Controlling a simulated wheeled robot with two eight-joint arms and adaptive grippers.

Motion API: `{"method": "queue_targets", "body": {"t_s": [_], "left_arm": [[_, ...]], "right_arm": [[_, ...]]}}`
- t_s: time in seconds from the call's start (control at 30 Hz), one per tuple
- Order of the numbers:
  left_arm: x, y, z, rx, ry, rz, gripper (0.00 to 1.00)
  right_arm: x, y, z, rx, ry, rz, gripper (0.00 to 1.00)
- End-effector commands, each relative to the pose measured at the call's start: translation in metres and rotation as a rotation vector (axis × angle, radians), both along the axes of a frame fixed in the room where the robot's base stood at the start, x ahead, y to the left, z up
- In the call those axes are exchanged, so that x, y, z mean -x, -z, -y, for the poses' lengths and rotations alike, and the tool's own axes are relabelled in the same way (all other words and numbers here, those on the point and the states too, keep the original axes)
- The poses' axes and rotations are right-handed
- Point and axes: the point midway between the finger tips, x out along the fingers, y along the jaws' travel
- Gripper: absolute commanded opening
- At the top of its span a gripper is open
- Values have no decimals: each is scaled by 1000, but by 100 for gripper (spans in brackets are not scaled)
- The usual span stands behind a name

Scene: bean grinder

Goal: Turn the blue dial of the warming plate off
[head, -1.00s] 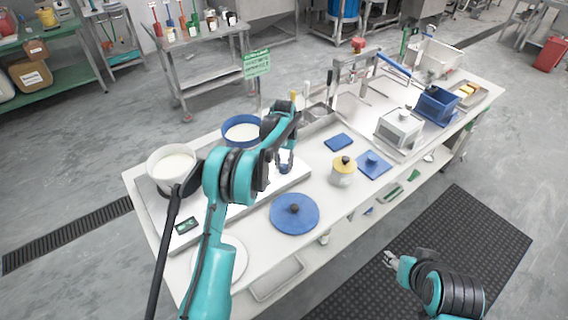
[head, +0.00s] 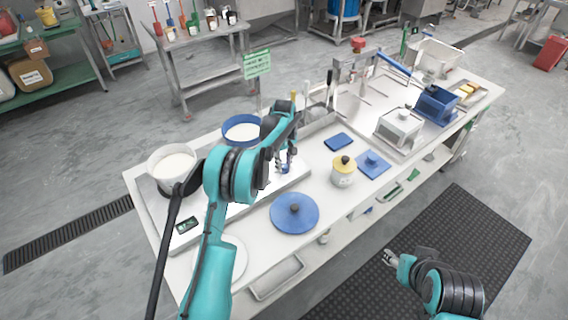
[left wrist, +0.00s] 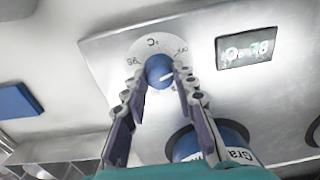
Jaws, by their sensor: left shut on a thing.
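The blue dial (left wrist: 159,70) sits on a white round scale on the metal face of the warming plate (left wrist: 105,52). A pale mark shows on the dial, at its right side in the left wrist view. My left gripper (left wrist: 166,82) has a finger on each side of the dial and is shut on it. In the head view my left gripper (head: 285,164) reaches down at the plate's right end, and the dial is mostly hidden there. My right gripper (head: 391,257) hangs low, away from the table; its fingers are too small to read.
A blue round lid (head: 295,213) and a yellow-lidded jar (head: 343,171) are nearby. In the left wrist view a dark display (left wrist: 246,47) is right of the dial.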

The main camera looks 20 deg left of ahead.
Motion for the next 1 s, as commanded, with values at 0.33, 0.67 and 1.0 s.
{"method": "queue_targets", "body": {"t_s": [0.33,0.67,1.0], "left_arm": [[0,0,0,0,-212,1,0],[0,0,0,0,-286,1,0],[0,0,0,1,-290,1,0]], "right_arm": [[0,-1,0,0,0,0,48],[0,-1,0,0,0,0,48],[0,-1,0,0,0,0,48]]}}
